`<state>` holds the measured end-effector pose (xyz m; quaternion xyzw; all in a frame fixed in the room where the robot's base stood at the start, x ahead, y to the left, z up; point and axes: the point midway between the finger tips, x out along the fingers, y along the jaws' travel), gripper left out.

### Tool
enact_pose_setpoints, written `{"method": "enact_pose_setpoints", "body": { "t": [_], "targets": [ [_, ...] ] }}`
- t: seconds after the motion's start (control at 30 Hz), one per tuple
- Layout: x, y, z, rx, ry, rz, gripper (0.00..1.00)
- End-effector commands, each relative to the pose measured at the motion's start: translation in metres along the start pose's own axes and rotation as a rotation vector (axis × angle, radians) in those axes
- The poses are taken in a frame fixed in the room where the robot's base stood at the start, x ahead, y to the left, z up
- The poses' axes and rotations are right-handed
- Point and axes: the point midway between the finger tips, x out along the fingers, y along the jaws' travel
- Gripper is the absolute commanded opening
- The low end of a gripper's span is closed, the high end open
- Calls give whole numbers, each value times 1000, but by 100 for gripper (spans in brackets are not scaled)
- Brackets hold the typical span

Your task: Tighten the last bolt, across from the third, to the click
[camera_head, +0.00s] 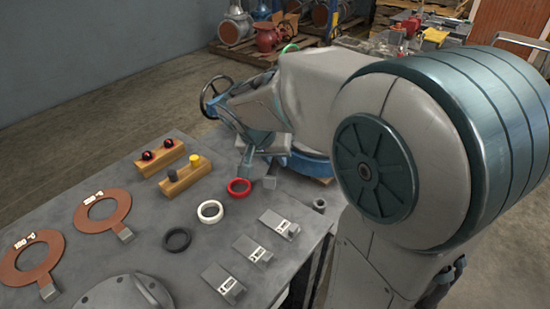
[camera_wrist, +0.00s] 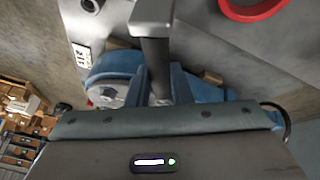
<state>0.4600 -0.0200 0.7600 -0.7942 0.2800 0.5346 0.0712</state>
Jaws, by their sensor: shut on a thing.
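My gripper (camera_head: 250,163) is low over the table's far edge in the head view. In the wrist view my gripper (camera_wrist: 161,84) is shut on a grey bar-like tool (camera_wrist: 155,52), which has a wider block at its far end. A blue flanged part (camera_head: 308,166) shows behind my gripper, partly hidden by my arm. In the wrist view a blue part (camera_wrist: 115,64) lies beside and behind the fingers, with a pale round bolt-like piece (camera_wrist: 107,96) on it. I cannot tell which bolt the tool is on, or whether it touches one.
The grey table (camera_head: 140,238) holds a red ring (camera_head: 239,187), a white ring (camera_head: 210,211), a black ring (camera_head: 177,239), brown gaskets (camera_head: 103,211), wooden blocks with knobs (camera_head: 186,176) and small metal plates (camera_head: 279,224). A handwheel (camera_head: 213,97) stands beyond my gripper. A small grey socket-like piece (camera_head: 319,204) sits near the right edge.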

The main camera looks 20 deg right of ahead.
Motion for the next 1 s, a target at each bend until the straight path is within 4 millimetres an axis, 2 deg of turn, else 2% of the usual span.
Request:
{"method": "enact_pose_setpoints", "body": {
  "t": [0.63, 1.0],
  "targets": [
    [-2, -16, -3, 82, -14, 37, 0],
    [-3, -17, -3, 90, -16, 40, 0]
  ]
}}
